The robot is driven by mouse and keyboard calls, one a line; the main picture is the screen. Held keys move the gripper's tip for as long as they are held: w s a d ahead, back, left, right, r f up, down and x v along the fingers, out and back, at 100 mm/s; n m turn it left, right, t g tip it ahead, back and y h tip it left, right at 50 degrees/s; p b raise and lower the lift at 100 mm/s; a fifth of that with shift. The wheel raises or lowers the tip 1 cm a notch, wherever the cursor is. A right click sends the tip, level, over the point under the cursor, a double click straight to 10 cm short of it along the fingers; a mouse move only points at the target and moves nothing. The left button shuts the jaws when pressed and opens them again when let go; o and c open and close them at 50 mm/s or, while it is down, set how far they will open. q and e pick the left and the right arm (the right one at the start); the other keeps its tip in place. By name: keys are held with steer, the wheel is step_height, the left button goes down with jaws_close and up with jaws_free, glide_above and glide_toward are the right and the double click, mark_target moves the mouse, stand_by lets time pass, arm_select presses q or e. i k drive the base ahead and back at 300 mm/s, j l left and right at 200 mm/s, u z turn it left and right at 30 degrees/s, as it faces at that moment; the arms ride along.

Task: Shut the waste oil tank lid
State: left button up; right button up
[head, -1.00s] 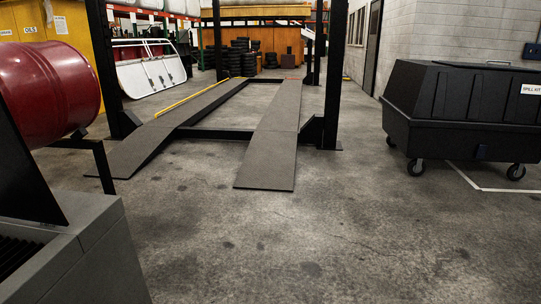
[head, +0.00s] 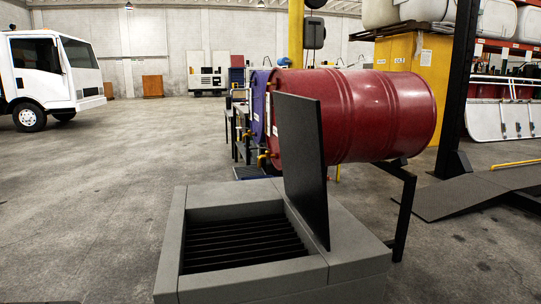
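The waste oil tank (head: 290,276) is a low grey box in the lower middle of the head view. Its square top opening shows a dark slatted grate (head: 243,243) inside. The lid (head: 302,160) is a thin black panel. It stands open, nearly upright, along the right side of the opening. Neither of my grippers is in view.
A red drum (head: 365,115) lies on a black stand (head: 405,205) just behind the lid, with a blue drum (head: 259,100) beside it. A ramp (head: 455,195) and post stand at right. A white truck (head: 50,75) is far left. Floor at left is clear.

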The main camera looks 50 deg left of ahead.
mark_target(299, 118)
steer(key=i+l+u, duration=0.15)
steer(key=u, duration=0.25)
steer(key=i+l+u, duration=0.15)
steer(key=l+u, duration=0.25)
steer(key=i+l+u, duration=0.1)
steer(key=u, duration=0.3)
steer(key=i+l+u, duration=0.1)
steer(key=l+u, duration=0.8)
steer(key=i+l, duration=0.05)
steer(key=l, duration=0.1)
